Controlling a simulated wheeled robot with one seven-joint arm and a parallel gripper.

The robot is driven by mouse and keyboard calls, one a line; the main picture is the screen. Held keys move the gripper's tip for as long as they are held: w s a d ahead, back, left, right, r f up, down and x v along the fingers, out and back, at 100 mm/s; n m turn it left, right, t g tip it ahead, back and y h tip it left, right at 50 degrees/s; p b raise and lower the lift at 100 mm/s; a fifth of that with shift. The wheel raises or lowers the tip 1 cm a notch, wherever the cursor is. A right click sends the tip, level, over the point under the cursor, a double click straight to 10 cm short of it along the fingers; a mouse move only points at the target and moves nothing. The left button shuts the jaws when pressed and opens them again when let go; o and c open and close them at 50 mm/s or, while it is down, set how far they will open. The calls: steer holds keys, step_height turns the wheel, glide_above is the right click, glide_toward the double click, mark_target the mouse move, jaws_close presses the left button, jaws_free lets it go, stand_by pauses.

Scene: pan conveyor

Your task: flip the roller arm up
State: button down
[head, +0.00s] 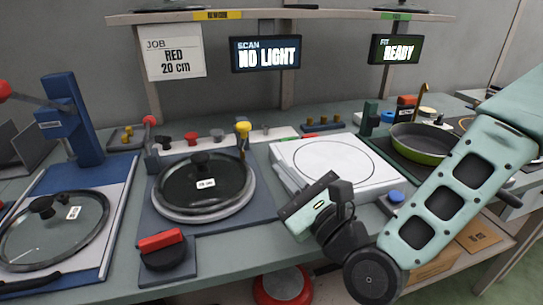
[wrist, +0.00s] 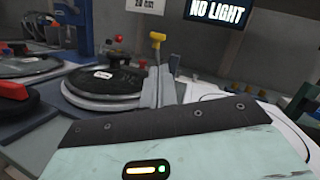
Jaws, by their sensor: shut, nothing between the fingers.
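An upright arm with a yellow top (head: 243,130) stands at the back right of the round turntable (head: 160,212), and seems to be the roller arm. In the wrist view its yellow top (wrist: 157,38) shows just above my fingertips, with its lower part hidden behind them. A dark lid with a white label (head: 202,183) lies on the turntable; it shows left of my fingers in the wrist view (wrist: 103,75). My gripper (head: 279,170) is shut and empty, over the left edge of the white plate, right of the turntable and apart from the yellow-topped arm.
A white square plate with a drawn circle (head: 338,165) lies right of the turntable. A red block (head: 160,241) sits at the turntable base's front left. A blue press (head: 75,120) stands left; a green pan (head: 420,143) sits right. The scan screen (head: 266,54) reads NO LIGHT.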

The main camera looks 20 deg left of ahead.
steer(key=x, duration=0.9)
steer(key=shift+p, duration=0.35)
steer(key=shift+a, duration=0.15)
